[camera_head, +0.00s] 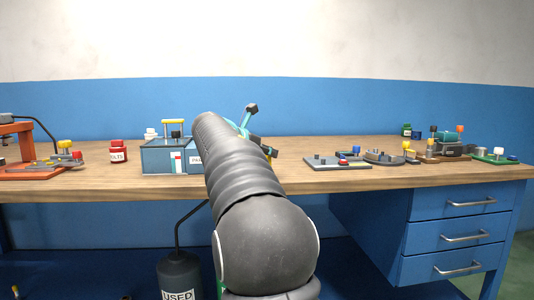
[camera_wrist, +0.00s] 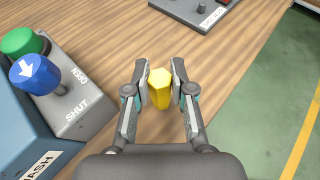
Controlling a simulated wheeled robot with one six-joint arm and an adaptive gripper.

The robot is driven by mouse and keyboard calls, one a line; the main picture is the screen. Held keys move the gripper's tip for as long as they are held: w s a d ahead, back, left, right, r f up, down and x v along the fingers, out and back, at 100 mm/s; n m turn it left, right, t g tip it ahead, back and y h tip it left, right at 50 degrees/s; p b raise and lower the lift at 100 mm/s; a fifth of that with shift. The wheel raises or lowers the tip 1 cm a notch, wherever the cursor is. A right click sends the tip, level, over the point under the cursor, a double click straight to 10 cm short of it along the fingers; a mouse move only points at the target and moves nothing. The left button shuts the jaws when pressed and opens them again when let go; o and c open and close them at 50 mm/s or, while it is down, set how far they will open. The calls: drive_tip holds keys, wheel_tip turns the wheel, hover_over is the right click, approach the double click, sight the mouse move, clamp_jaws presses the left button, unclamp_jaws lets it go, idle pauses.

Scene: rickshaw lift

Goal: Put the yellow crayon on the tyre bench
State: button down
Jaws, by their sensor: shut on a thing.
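The yellow crayon (camera_wrist: 160,88) is a six-sided yellow stick seen from above in the wrist view. My gripper (camera_wrist: 161,74) is shut on it, one finger on each side. Wood bench top shows below the crayon; I cannot tell whether its lower end touches the wood. The wooden workbench (camera_head: 300,178) has blue drawers on the right. Nothing in view marks which bench is the tyre bench.
A dark plate (camera_wrist: 205,12) lies beyond. The bench edge and green floor (camera_wrist: 285,75) are at right. A red jar (camera_head: 118,152) stands farther left.

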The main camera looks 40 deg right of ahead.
drive_tip(key=shift+f, duration=0.3)
drive_tip(key=c, duration=1)
unclamp_jaws()
drive_tip(key=shift+f+b, duration=0.15)
drive_tip(key=shift+b, duration=0.6)
drive_tip(key=p+v, duration=0.2)
drive_tip(key=v, duration=1.2)
drive_tip(key=shift+s+r, duration=0.15)
drive_tip(key=shift+r, duration=0.2)
drive_tip(key=shift+d, duration=0.15)
